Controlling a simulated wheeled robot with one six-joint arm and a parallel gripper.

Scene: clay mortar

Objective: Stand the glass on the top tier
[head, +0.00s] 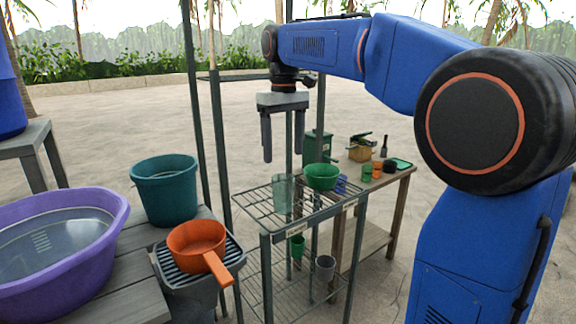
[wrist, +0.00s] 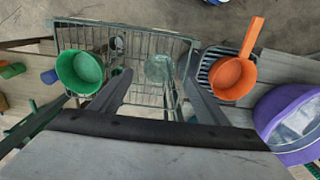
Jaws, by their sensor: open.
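A clear, greenish glass (head: 283,193) stands upright on the top tier (head: 262,205) of a green wire rack, near its left-middle part. It also shows in the wrist view (wrist: 158,68), ahead of and between my fingertips. My gripper (head: 283,157) is open and empty, pointing down above the glass, with a gap between the fingertips and its rim. My two fingers also show in the wrist view (wrist: 156,80). A green bowl (head: 322,177) sits on the same tier, just right of the glass.
A green cup (head: 297,246) and a grey cup (head: 325,267) are on the lower tier. Rack posts rise near my arm. Left are an orange pan (head: 197,240), teal bucket (head: 165,188) and purple tub (head: 60,245). A wooden table (head: 391,182) with small items stands behind right.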

